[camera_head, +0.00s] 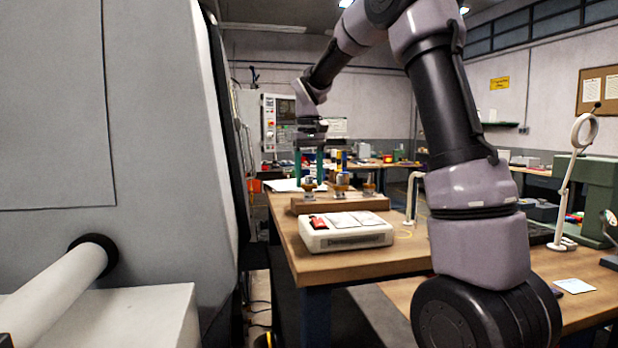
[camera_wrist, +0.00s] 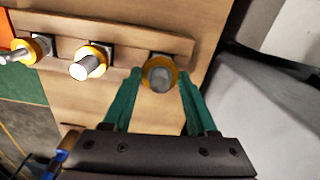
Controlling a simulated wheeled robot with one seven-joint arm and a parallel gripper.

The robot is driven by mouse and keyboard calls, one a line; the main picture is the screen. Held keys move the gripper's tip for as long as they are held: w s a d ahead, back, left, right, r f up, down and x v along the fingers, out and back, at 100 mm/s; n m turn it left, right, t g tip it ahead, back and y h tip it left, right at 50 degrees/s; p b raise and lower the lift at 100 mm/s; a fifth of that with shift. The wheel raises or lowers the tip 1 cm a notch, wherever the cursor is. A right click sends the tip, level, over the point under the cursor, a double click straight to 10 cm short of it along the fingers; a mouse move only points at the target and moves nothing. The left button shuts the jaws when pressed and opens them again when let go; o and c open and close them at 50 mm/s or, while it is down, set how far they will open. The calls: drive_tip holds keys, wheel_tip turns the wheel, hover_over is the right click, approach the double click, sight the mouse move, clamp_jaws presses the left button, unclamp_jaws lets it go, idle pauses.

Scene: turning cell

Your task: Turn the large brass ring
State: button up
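Three brass-coloured rings sit on a wooden bar (camera_head: 352,202) on the bench, each around a metal fitting. The ring nearest my gripper (camera_wrist: 145,75) looks the largest in the wrist view and surrounds a grey round end. In the head view, it is the leftmost one (camera_head: 309,185). The middle ring (camera_wrist: 101,57) and far-left ring (camera_wrist: 45,44) hold paler fittings. My gripper (camera_wrist: 160,76) has two green fingers, one on each side of the large ring, spread apart. It also shows in the head view (camera_head: 309,176), pointing down. Whether the fingertips touch the ring is unclear.
A white box (camera_head: 345,238) with a red item on top stands in front of the bar. A large grey machine (camera_head: 120,130) fills the left side. A magnifier on a stand (camera_head: 570,190) and a green machine (camera_head: 592,190) stand at right.

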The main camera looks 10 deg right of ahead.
drive_tip(key=shift+c, duration=1.4)
drive_tip(key=shift+m, duration=0.4)
drive_tip(key=m, duration=0.3)
drive_tip(key=shift+m, duration=2)
drive_tip(key=o, duration=1.4)
